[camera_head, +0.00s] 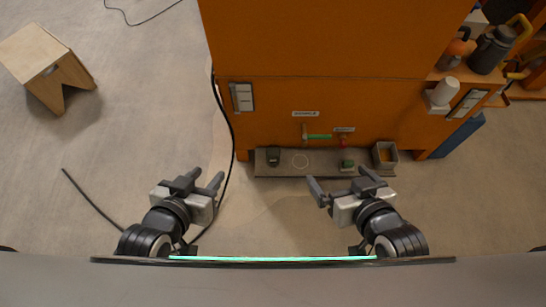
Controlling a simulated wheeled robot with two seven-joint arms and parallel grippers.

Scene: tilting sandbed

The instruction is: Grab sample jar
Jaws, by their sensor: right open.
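A small dark jar-like object (273,157) stands at the left end of a narrow grey shelf (322,170) at the foot of the orange cabinet; it may be the sample jar, but it is too small to be sure. A pale ring mark (300,161) is on the shelf just right of it. My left gripper (206,179) is open and empty, left of the shelf and apart from it. My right gripper (338,180) is open and empty in front of the shelf's right half, touching nothing that I can see.
The orange cabinet (270,100) carries a green-handled lever (318,137) under a label. A black cable (231,130) runs down left. A wooden stool (38,60) stands far left.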

